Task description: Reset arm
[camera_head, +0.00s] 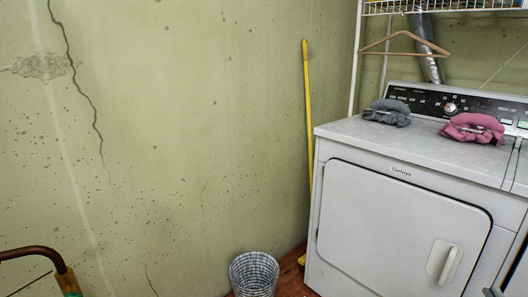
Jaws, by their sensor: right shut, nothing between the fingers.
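Only a small dark part of my right gripper (490,292) shows at the bottom right edge of the head view, in front of the dryer's lower right side. It is shut with nothing in it. Most of it is cut off by the frame. My left gripper is not in view.
A white dryer (385,222) stands at the right, with a grey folded cloth (387,112) and a pink one (473,129) on top. A checked basket (254,275) and a yellow pole (307,110) are beside it. A hanger (405,54) hangs above. A brown curved handle (35,250) is lower left.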

